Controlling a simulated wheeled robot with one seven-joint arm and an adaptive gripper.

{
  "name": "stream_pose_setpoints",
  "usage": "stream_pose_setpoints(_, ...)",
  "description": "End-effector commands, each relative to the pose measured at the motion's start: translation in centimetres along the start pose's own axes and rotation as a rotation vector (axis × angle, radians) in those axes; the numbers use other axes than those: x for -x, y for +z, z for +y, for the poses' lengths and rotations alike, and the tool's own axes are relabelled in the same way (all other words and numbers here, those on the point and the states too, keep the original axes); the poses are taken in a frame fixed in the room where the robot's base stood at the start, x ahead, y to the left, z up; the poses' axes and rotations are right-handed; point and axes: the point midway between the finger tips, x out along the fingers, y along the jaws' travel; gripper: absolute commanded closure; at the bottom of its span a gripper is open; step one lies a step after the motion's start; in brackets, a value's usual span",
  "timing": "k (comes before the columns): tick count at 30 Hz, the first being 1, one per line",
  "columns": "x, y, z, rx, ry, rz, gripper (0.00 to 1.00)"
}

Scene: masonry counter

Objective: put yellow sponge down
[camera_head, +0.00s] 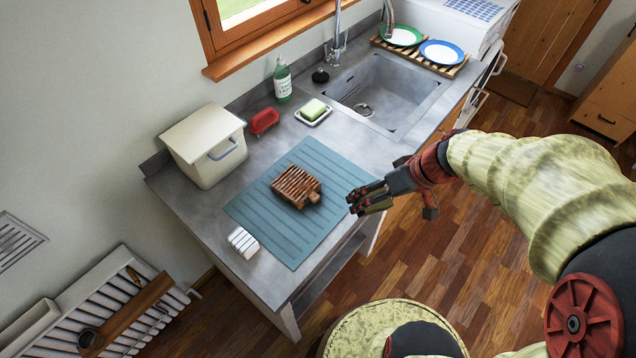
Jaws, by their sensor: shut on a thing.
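My gripper (367,197) is over the right edge of the blue-grey ribbed mat (325,165), at the counter's front side. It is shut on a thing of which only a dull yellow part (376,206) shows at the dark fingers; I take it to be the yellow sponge. The fingers hide most of it. The height of the gripper above the mat is hard to tell. A yellow-green block (314,109) lies in a white dish (325,119) near the sink, apart from my gripper.
A brown slatted wooden block (296,186) lies mid-mat, left of my gripper. A white ridged object (243,242) sits at the mat's lower-left edge. A cream bin (203,145), red holder (264,121), green bottle (283,82) and sink (385,90) stand behind. The mat's lower part is bare.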

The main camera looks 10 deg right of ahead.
Motion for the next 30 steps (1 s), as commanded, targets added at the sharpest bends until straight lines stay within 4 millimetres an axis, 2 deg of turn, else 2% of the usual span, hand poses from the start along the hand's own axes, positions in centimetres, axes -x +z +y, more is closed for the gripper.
stream_pose_setpoints(11, -0.4, -0.3, 0.0, 0.001, -0.003, -0.002, 0.45)
stream_pose_setpoints(14, -1.7, -1.3, 0.0, 0.002, -0.004, -0.005, 0.45)
stream_pose_setpoints(24, -7.8, -6.9, 0.5, 0.003, -0.004, -0.006, 0.45)
stream_pose_setpoints(30, -11.8, -8.0, 1.4, 0.001, -0.003, -0.004, 0.45)
